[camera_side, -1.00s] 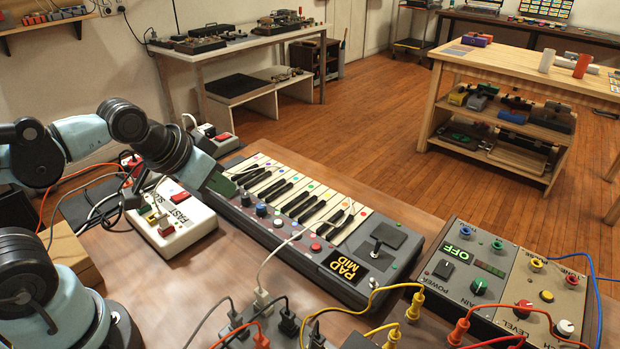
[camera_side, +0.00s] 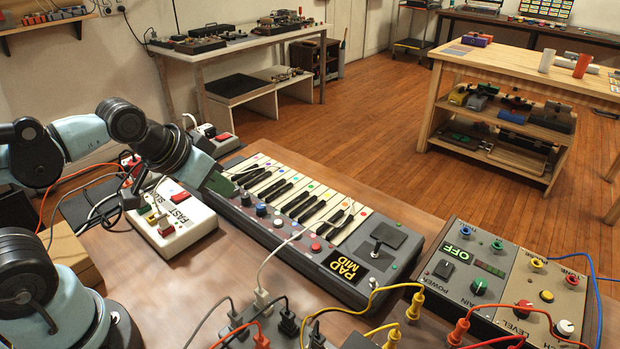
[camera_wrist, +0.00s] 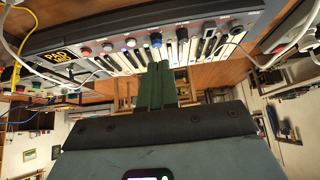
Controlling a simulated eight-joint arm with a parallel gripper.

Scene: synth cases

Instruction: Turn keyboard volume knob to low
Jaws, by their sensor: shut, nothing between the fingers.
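The keyboard (camera_side: 345,277) lies on the bench, with white and black keys and a row of small controls along its near side. A blue knob (camera_side: 261,210) stands in that row, with a red one (camera_side: 316,247) farther right; I cannot read which is volume. A small display (camera_side: 345,267) reads "PAD MID". My gripper (camera_side: 222,184) is over the keyboard's left end, its green fingers shut and empty.
A white box (camera_side: 178,225) marked "FAST" with a red switch stands left of the keyboard. A grey and beige unit (camera_side: 465,285) reading "OFF" stands at the right. Cables and plugs (camera_side: 262,298) crowd the near edge; a white cable crosses the keyboard.

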